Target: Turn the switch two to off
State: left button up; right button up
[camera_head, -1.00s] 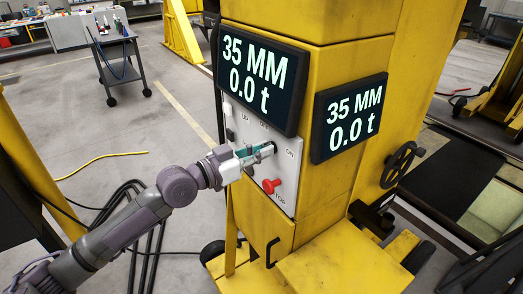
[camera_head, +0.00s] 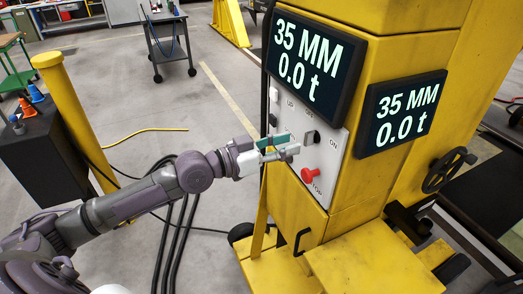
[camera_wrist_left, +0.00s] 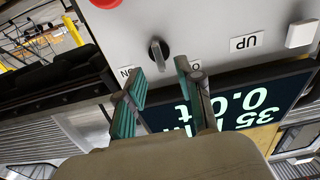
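The black rotary switch (camera_head: 312,137) sits on the light grey control panel (camera_head: 322,160) of the yellow lifting column, beside the ON label. In the left wrist view the switch knob (camera_wrist_left: 158,55) shows upside down, its grip ridge close to vertical in the picture. Parts of the labels on both sides of it are hidden by the fingers. My left gripper (camera_head: 290,147) is just in front of the panel, left of the switch and apart from it. In the left wrist view its two teal-padded fingers (camera_wrist_left: 160,82) are spread, with nothing between them. My right gripper is not seen.
A red stop button (camera_head: 310,175) sticks out below the switch. A white button (camera_wrist_left: 301,33) is at the panel's UP end. Two displays (camera_head: 314,65) (camera_head: 403,112) jut out above and beside the panel. A yellow post (camera_head: 68,110) and floor cables are at left.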

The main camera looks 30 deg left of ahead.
pick_arm(q)
jog(key=v, duration=0.7)
dwell(0.6)
